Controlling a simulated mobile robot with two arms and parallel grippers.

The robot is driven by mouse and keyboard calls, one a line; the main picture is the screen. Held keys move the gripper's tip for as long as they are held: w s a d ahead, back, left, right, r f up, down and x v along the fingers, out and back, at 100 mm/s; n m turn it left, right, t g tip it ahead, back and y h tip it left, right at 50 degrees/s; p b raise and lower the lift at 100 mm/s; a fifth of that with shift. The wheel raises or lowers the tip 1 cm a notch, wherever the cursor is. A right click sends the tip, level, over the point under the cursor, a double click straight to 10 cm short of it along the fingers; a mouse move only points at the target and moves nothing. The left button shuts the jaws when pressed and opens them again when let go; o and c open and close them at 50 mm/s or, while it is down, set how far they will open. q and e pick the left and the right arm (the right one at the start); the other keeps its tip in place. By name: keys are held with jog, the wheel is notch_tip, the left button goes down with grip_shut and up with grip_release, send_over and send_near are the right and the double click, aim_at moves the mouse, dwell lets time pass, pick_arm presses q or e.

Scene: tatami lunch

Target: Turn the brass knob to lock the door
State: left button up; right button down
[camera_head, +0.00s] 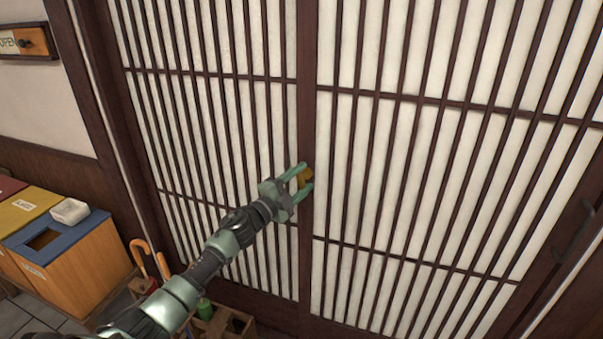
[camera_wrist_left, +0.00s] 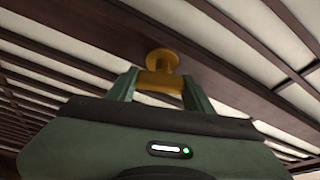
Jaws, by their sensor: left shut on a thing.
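The brass knob (camera_head: 306,176) sits on the dark middle post of the lattice sliding door (camera_head: 306,110). In the left wrist view the knob (camera_wrist_left: 161,60) shows a round plate against the wood and a wider grip part below it. My left gripper (camera_head: 303,176) reaches in from the left and is shut on the knob's grip part. In the left wrist view its two green fingers (camera_wrist_left: 157,85) stand on either side of the knob. The door's panels look closed, meeting at the middle post. My right gripper is not in view.
Bins with coloured tops, one blue (camera_head: 60,232), stand at the left wall with a white tray (camera_head: 69,211) on top. Curved-handle umbrellas (camera_head: 140,248) stand beside them. A wooden crate (camera_head: 235,321) with a green item is low by the door. An OPEN sign (camera_head: 8,41) hangs upper left.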

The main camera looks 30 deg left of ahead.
aim_at(299, 183)
pick_arm(q)
jog(key=m+g+p, duration=0.1)
jog(key=m+p, duration=0.1)
jog(key=shift+m, duration=0.4)
jog(key=shift+f+m+p, duration=0.15)
jog(key=shift+m+p, duration=0.35)
jog(key=o, duration=1.4)
jog(key=shift+g, duration=0.3)
jog(key=s, duration=0.4)
jog(key=s+a+b, duration=0.1)
jog(key=s, duration=0.1)
jog(key=shift+s+f, duration=0.15)
jog(key=shift+s, duration=0.15)
jog(key=shift+s+a, duration=0.1)
jog(key=shift+s, duration=0.45)
